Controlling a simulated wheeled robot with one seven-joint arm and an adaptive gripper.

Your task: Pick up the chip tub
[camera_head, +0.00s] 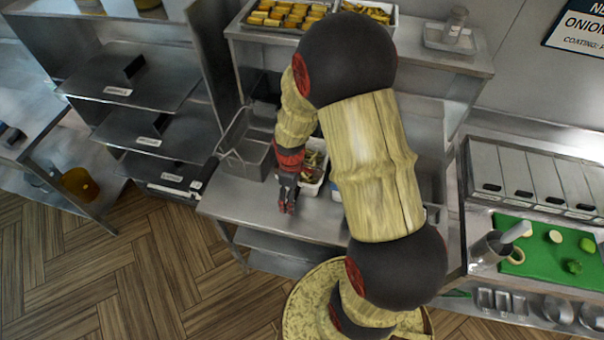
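A white tub with pale chip-like pieces in it (318,150) stands on the steel counter, just right of my gripper. I take it to be the chip tub. My arm hides part of its right side. My gripper (287,208) points down over the counter, at the tub's lower left. The fingers look close together, but they are small and dark, and I cannot tell whether they are open or shut. I see nothing clearly held between them.
A fry basket with a long dark handle (243,158) stands left of my gripper. The steel counter (240,208) is bare at its front left. Trays of fried food (285,14) sit on the upper shelf. A green cutting board (540,262) lies far right.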

